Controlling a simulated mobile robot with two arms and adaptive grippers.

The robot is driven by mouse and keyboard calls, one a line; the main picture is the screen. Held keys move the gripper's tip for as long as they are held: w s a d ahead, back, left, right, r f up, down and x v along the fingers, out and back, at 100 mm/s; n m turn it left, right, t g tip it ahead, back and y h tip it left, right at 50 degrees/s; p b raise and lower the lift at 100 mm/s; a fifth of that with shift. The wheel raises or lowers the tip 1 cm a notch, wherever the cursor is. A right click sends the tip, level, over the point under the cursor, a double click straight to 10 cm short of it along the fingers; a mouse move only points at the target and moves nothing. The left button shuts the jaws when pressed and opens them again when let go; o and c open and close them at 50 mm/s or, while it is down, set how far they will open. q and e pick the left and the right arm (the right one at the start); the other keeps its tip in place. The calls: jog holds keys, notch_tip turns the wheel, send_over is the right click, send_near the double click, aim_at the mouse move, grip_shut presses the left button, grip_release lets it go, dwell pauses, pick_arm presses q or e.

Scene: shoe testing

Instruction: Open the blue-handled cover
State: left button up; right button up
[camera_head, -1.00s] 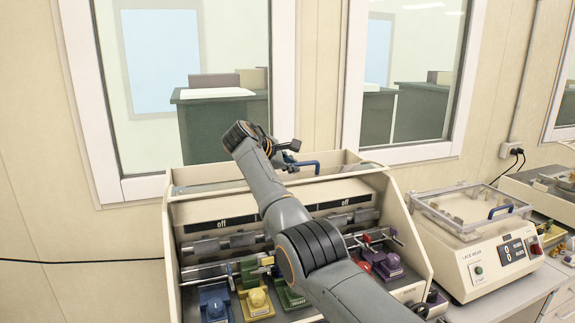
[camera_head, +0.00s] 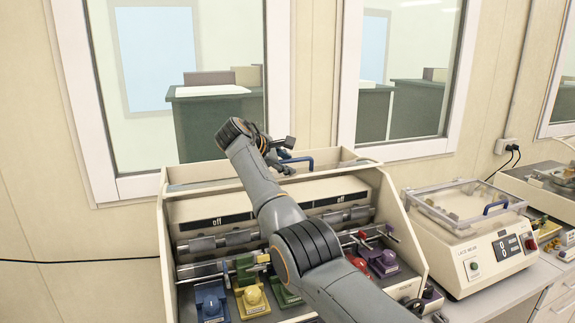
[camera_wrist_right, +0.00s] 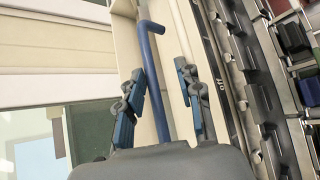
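The long cream cover (camera_head: 205,185) lies along the top back of the large test machine. Its blue handle (camera_head: 300,160) stands near the middle of its edge. My right gripper (camera_head: 287,157) is at the left end of this handle. In the right wrist view, the blue handle (camera_wrist_right: 155,60) is a bent bar running between the two fingers of the gripper (camera_wrist_right: 159,72). The fingers are apart, with a visible gap on each side of the bar. My right forearm hides part of the machine's middle. My left gripper is not in view.
Colored shoe fixtures, including a blue one (camera_head: 211,302) and a yellow one (camera_head: 252,299), stand inside the machine's open front. To the right, a lace wear tester (camera_head: 470,258) has a clear lid with another blue handle (camera_head: 496,205). A windowed wall rises behind.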

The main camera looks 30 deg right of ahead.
jog(key=v, duration=1)
jog(key=shift+a+r, duration=0.2)
jog(key=shift+a, duration=0.15)
jog(key=shift+s, duration=0.1)
